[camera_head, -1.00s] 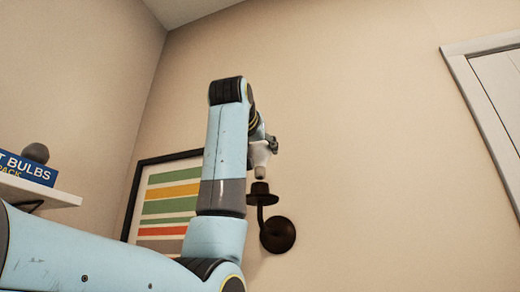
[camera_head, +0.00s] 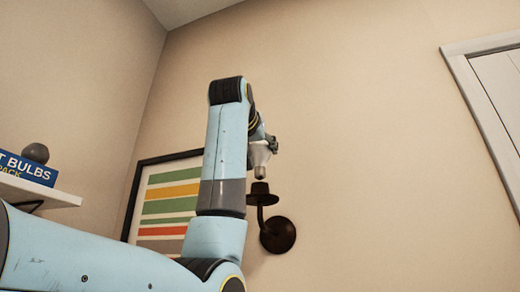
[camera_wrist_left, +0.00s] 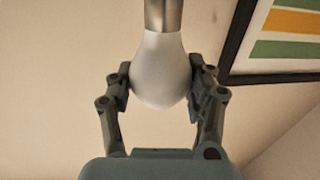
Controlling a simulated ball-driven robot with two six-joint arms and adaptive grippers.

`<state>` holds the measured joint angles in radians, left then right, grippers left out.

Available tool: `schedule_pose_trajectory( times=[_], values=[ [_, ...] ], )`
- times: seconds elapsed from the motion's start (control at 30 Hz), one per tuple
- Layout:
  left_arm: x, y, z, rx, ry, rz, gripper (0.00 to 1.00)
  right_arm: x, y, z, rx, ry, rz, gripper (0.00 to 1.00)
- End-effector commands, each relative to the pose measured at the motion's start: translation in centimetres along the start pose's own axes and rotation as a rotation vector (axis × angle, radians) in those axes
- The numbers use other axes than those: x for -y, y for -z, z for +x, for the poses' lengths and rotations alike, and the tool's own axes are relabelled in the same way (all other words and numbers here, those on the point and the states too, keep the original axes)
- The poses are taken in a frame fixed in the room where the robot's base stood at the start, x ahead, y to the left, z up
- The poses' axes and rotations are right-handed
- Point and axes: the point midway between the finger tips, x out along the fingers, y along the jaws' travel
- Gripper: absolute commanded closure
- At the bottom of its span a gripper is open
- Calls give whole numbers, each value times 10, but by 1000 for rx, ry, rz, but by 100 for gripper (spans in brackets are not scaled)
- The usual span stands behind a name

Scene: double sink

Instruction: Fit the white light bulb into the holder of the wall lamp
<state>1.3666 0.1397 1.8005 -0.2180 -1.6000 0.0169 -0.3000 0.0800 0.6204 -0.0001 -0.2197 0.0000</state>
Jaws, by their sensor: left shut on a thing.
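The white light bulb (camera_head: 260,158) is in my left gripper (camera_head: 268,145), with its metal base pointing down. In the left wrist view the two fingers of my left gripper (camera_wrist_left: 160,88) close on either side of the bulb (camera_wrist_left: 160,70), and its metal base (camera_wrist_left: 163,15) points away from the palm. The wall lamp (camera_head: 277,235) is dark brown, with a round wall plate and an arm carrying the upright holder (camera_head: 261,189). The bulb's base is just above the holder, with a small gap visible between them. My right gripper is not in view.
A framed striped picture (camera_head: 168,206) hangs on the wall behind my left arm. A shelf (camera_head: 40,193) at the left carries a blue bulb box (camera_head: 28,168) and a grey round object (camera_head: 36,153). The wall right of the lamp is bare up to a white door frame (camera_head: 480,120).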

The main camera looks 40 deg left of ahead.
Motion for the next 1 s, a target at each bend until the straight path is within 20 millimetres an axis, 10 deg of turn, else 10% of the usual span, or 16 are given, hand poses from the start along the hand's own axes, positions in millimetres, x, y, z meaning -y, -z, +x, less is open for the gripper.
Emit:
schedule_pose_trajectory(
  times=[1.0],
  values=[
    [0, -20, 0, -1, 0, 0, 64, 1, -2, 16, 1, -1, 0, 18]
  ],
)
